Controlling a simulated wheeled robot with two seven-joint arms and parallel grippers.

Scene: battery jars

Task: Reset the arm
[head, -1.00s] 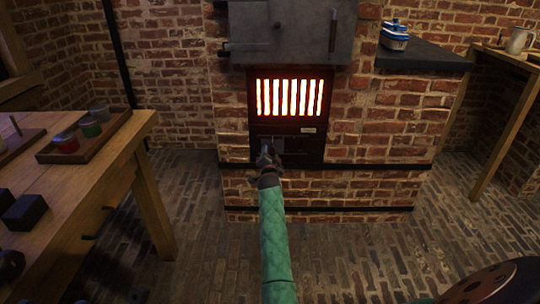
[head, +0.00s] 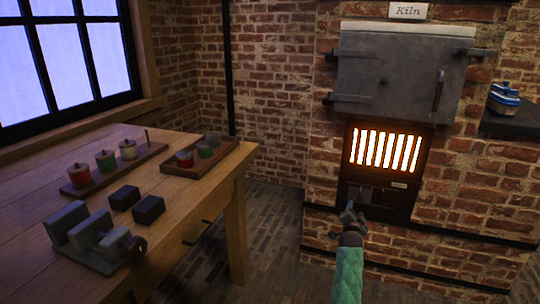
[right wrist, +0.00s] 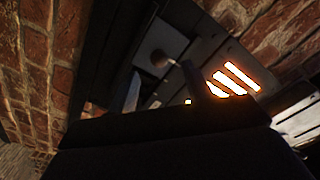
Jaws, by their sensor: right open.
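My right gripper (head: 350,207) is at the end of the green-sleeved arm, in front of the lower panel of the kiln, below the glowing grate (head: 385,150). It is open, and I see nothing held in it. In the right wrist view its dark fingers are close to the kiln front, with the glowing bars (right wrist: 232,80) to the right. Whether a finger touches the panel I cannot tell. The kiln door (head: 400,72) above the grate is shut, with a dark handle on its right. My left gripper is not in view.
A wooden table (head: 190,205) at left holds a rack of lidded jars (head: 106,160), a tray with jars (head: 207,150), two dark blocks (head: 148,208) and a grey device (head: 90,236). A blue-and-white dish (head: 503,98) sits on a shelf at right. Brick floor lies between table and kiln.

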